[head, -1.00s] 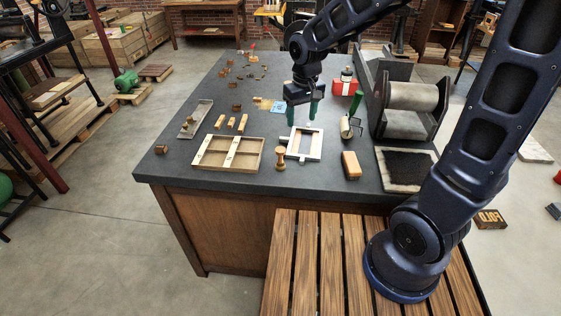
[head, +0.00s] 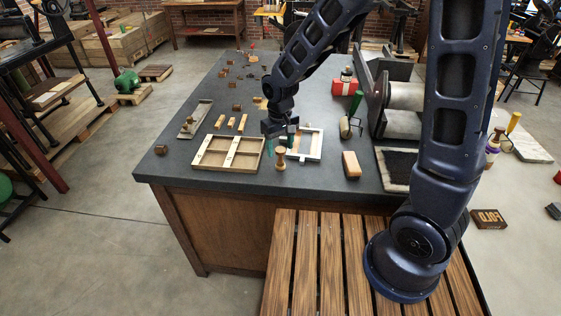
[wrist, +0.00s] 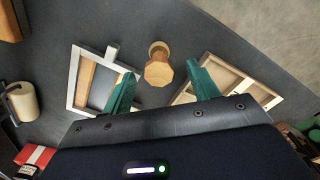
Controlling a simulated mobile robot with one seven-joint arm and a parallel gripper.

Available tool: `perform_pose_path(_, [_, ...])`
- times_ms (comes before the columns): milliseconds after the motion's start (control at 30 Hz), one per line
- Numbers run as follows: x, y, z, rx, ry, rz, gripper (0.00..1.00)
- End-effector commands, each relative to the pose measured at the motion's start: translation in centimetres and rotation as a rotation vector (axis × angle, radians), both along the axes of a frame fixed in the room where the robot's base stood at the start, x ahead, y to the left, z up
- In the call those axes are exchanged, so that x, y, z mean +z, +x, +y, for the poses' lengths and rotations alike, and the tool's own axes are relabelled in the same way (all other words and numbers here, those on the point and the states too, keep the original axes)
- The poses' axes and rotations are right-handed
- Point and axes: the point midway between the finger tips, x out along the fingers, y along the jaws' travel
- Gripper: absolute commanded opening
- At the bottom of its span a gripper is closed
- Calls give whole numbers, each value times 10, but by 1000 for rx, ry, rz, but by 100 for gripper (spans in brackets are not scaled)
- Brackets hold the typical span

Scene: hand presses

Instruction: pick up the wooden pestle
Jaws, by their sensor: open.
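The wooden pestle (head: 280,158) stands upright on the dark table near its front edge, between two frames. In the wrist view the pestle (wrist: 158,70) shows from above, its faceted knob just beyond and between my fingertips. My gripper (head: 280,142) is open, with green fingers, and hangs just behind the pestle in the head view. The wrist view shows both fingers of my gripper (wrist: 160,85) apart with nothing between them. I cannot tell the exact height of the fingertips against the knob.
A wooden compartment tray (head: 228,170) lies left of the pestle. A pale metal frame (head: 312,152) lies close on its right. A wooden block (head: 350,165) and a roller (head: 346,127) are farther right. The table in front of the pestle is clear.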

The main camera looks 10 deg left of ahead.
Motion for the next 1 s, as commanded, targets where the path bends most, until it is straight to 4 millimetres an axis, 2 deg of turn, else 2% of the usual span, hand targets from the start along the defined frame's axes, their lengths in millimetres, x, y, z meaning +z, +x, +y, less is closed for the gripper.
perform_pose_path(300, [-39,1,-1,0,-3,2,60])
perform_pose_path(667, [-47,1,-1,0,-1,1,60])
perform_pose_path(700, [-47,1,-1,0,-1,1,58])
perform_pose_path(933, [-47,1,-1,0,-1,1,12])
perform_pose_path(967, [-47,1,-1,0,-1,1,7])
perform_pose_path(1000, [-47,1,-1,0,-1,1,7])
